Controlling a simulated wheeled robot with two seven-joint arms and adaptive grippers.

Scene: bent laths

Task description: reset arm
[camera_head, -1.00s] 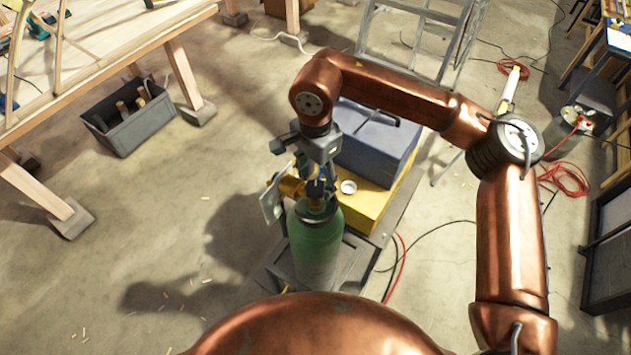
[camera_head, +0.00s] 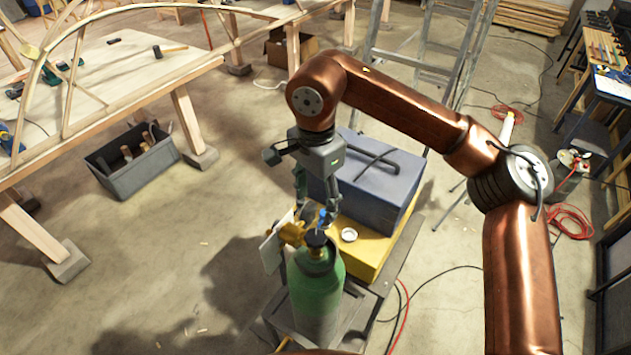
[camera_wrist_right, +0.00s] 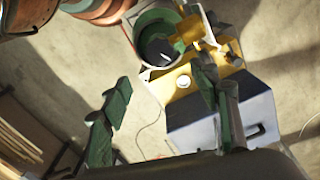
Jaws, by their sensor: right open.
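My right gripper (camera_head: 316,200) is open and empty, just above the green gas cylinder (camera_head: 317,292) and its valve. The cylinder stands upright on a low grey platform, with a brass-yellow fitting (camera_head: 292,232) and a pale plate (camera_head: 273,243) at its left side. In the right wrist view my two green fingers (camera_wrist_right: 165,112) are spread wide, with floor showing between them. The cylinder top (camera_wrist_right: 158,45) shows beyond them there. My left gripper is not in view.
A blue case (camera_head: 375,180) on a yellow box (camera_head: 368,250) stands close right of the cylinder. Behind is a stepladder (camera_head: 420,60). At left are a grey tool crate (camera_head: 135,175) and a wooden workbench (camera_head: 120,70). Hoses lie on the floor at right.

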